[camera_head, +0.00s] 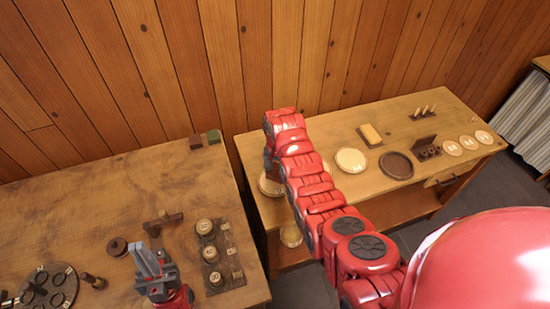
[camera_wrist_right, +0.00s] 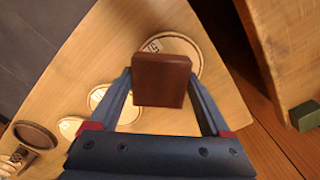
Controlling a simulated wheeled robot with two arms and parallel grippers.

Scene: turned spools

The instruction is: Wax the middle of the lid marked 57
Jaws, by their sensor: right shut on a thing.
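My right gripper (camera_wrist_right: 161,82) is shut on a brown block (camera_wrist_right: 162,75), seen in the right wrist view. Behind the block lies a pale round lid (camera_wrist_right: 186,46) with a dark rim. A dark mark shows at its left, but I cannot read it. The block covers part of this lid, and I cannot tell whether they touch. In the head view the lid (camera_head: 268,187) is partly hidden by my right arm. Another pale lid (camera_head: 350,160) lies further right, its number unreadable. My left gripper (camera_head: 151,262) is open and empty over the left table.
The right bench also carries a dark round dish (camera_head: 396,165), a yellow block (camera_head: 371,134), several pale discs (camera_head: 453,148) and a dark rack (camera_head: 427,148). The left table (camera_head: 100,200) holds several spools and a green block (camera_head: 214,136). A gap separates the tables.

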